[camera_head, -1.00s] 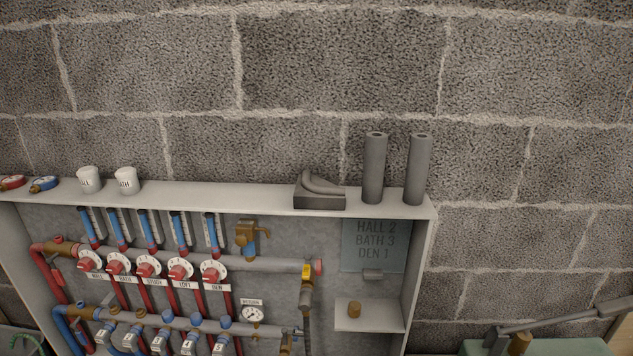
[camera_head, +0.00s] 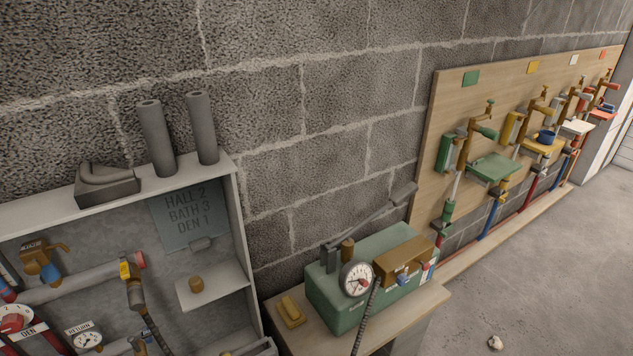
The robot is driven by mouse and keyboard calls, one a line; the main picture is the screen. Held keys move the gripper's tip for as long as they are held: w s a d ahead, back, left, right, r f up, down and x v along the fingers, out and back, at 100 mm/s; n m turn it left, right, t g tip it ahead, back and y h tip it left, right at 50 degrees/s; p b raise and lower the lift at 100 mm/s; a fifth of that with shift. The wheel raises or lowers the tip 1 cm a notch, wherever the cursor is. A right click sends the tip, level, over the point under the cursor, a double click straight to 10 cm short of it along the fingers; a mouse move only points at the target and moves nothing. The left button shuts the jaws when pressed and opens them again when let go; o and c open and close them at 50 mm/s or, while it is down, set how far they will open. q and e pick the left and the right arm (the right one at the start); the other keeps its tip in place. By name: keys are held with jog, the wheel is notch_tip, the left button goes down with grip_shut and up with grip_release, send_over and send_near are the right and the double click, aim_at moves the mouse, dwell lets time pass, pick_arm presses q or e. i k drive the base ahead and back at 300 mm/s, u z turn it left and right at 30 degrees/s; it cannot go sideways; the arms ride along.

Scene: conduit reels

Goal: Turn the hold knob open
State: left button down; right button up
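A green pump box (camera_head: 335,306) stands on a wooden-topped bench. It carries a round white dial gauge (camera_head: 357,279), a brown block (camera_head: 404,257) and a long grey lever (camera_head: 375,217). A small blue knob (camera_head: 402,281) sits on the front of the brown block, and another blue and white part (camera_head: 428,272) is at its right end. I cannot read which one is the hold knob or how it is turned. A dark hose (camera_head: 366,318) runs down from the gauge area. Neither of my grippers is in view.
An open grey cabinet (camera_head: 240,205) with pipes and valves is at the left. A yellow block (camera_head: 291,311) lies on the bench (camera_head: 432,301) left of the pump. A wooden board (camera_head: 436,130) with several coloured taps is at the right. The floor (camera_head: 535,270) there is mostly clear.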

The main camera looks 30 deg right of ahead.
aim_at(402, 280)
jog(key=z, duration=1.3)
